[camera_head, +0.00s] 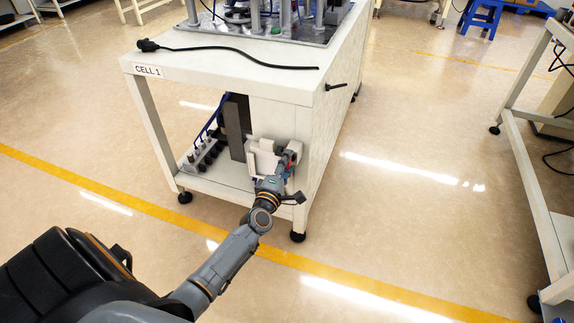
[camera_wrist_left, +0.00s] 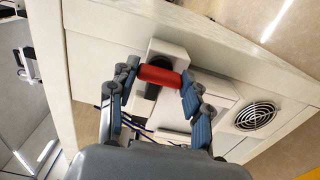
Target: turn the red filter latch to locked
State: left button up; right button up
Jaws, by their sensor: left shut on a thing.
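The red filter latch (camera_wrist_left: 160,76) shows in the left wrist view as a short red bar in front of a dark round base on a pale block (camera_wrist_left: 167,48). My left gripper (camera_wrist_left: 158,82) has a finger at each end of the red bar and is shut on it. In the head view my left gripper (camera_head: 284,160) reaches to the white filter housing (camera_head: 262,158) low on the front of the Cell 1 bench; the latch is mostly hidden there by the gripper. My right gripper is in neither view.
The Cell 1 bench (camera_head: 232,72) stands on dark feet, with a black cable (camera_head: 235,52) on top. Several fittings (camera_head: 205,152) sit on its lower shelf. A fan grille (camera_wrist_left: 256,115) is beside the housing. Open floor (camera_head: 420,190) lies to the right, before another bench frame (camera_head: 530,190).

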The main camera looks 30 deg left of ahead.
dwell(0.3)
pick_arm(q)
jog(key=o, duration=1.2)
jog(key=shift+c, duration=0.2)
jog(key=shift+s, duration=0.15)
jog(key=v, duration=1.1)
jog(key=shift+s+d, duration=0.2)
jog(key=shift+s, duration=0.2)
